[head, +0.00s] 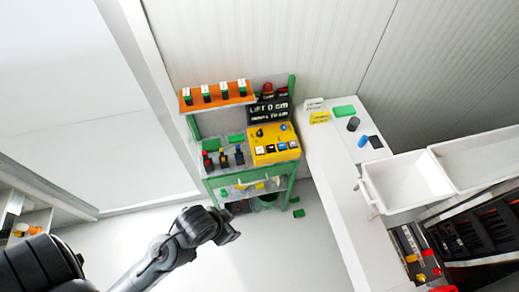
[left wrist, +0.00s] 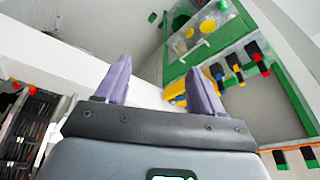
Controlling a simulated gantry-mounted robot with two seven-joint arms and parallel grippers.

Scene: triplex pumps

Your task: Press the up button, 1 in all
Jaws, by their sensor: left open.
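The yellow control panel (head: 263,150) sits on the green bench, with a black knob, a blue round button and a row of small buttons; I cannot read which one is marked up. A black display (head: 270,109) above it reads "LIFT 0 cm". My left gripper (head: 231,238) is in front of the bench, well short of the panel and touching nothing. In the left wrist view its purple fingers (left wrist: 160,82) are spread and empty; a bit of the yellow panel (left wrist: 175,91) shows beside the right finger, mostly hidden. My right gripper is not in view.
The green bench (head: 283,170) holds several coloured-top parts, with an orange shelf (head: 218,103) above. A red button (head: 267,88) stands by the display. A white counter (head: 340,190) with white bins (head: 405,182) is at the right. Floor before the bench is mostly clear.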

